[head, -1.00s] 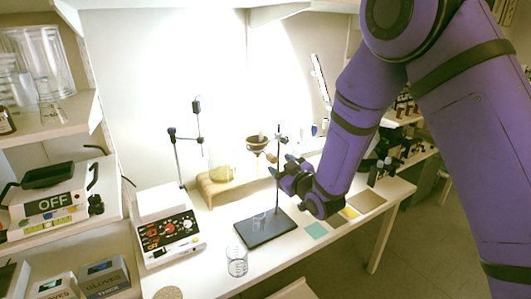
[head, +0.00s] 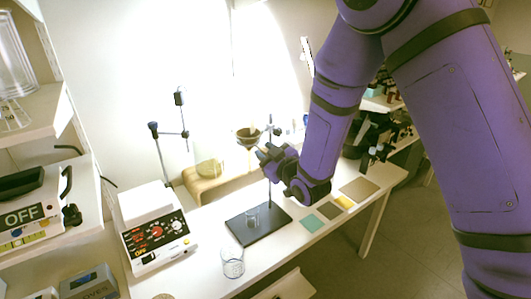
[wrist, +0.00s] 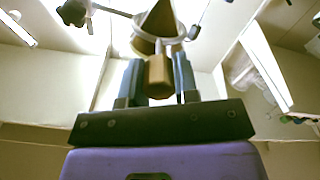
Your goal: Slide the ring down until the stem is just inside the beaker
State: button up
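The ring stand has a dark base (head: 243,233) and a thin upright rod (head: 270,190). A dark funnel (head: 248,134) sits in the ring high on the stand; its cone (wrist: 160,20) also shows from below in the wrist view, with the ring around it. The small beaker (head: 252,217) stands on the base, well below the funnel. My gripper (head: 264,154) is beside the rod, just below the funnel. In the wrist view its fingers lie close on both sides of the ring's tan handle (wrist: 159,75) and appear shut on it. The stem is not clearly visible.
A larger beaker (head: 232,262) stands in front of the base. A hotplate device (head: 158,235) is at left and a wooden rack (head: 207,184) with a flask behind. Coloured mats (head: 313,223) lie to the right.

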grip_shut()
notch_tip(320, 180, down, 19)
jog(key=shift+r, duration=0.2)
dwell(0.4)
jog(key=o, duration=0.6)
grip_release()
jog(key=shift+c, duration=0.2)
jog(key=v, duration=1.1)
jog(key=shift+w, duration=0.1)
jog(key=shift+r, duration=0.1)
